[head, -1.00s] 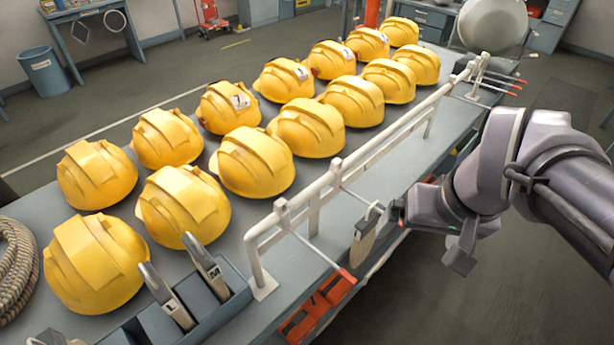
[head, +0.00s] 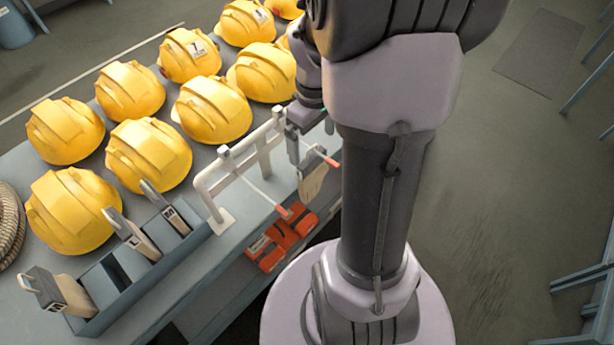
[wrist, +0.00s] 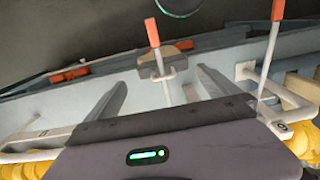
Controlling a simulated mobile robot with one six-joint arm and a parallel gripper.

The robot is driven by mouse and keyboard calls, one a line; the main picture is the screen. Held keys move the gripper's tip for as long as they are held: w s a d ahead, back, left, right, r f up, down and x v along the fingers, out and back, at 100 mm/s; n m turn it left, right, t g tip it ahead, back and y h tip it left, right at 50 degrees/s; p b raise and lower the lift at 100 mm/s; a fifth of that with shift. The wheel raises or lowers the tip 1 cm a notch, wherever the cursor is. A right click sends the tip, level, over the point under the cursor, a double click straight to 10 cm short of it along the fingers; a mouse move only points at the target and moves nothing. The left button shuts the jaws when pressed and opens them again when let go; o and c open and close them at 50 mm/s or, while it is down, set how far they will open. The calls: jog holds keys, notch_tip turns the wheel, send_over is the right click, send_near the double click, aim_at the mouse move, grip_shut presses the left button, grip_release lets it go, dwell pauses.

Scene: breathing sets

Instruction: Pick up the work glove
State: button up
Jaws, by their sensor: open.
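The work glove (head: 313,182), a small tan and grey piece with a loop at its top, hangs from a thin red-tipped peg on the white rail (head: 205,184). My gripper (head: 308,142) is at the rail, close above the glove; my arm hides part of it in the head view. In the wrist view, my gripper (wrist: 162,78) has its two fingers spread apart. The glove (wrist: 162,66) and its pale loop show between and just beyond the fingertips. I see no finger closed on it.
Several yellow helmets (head: 148,153) stand on the grey bench (head: 30,325) behind the rail. A blue-grey divided bin (head: 150,262) holds upright labelled pieces; a similar tan and grey piece (head: 62,292) is at its left end. Orange-red parts (head: 282,240) sit below the glove. Another red-tipped peg (wrist: 273,40) is nearby.

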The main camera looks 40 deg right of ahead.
aim_at(311, 157)
jog(key=f, duration=0.3)
jog(key=f+b, duration=0.1)
jog(key=f, duration=0.1)
jog(key=f+b, duration=0.1)
jog(key=f, duration=0.2)
jog(key=shift+s+a+f, duration=0.15)
jog(key=shift+a+f, duration=0.1)
jog(key=shift+f, duration=0.05)
jog(key=shift+r, duration=0.1)
jog(key=c, duration=1.7)
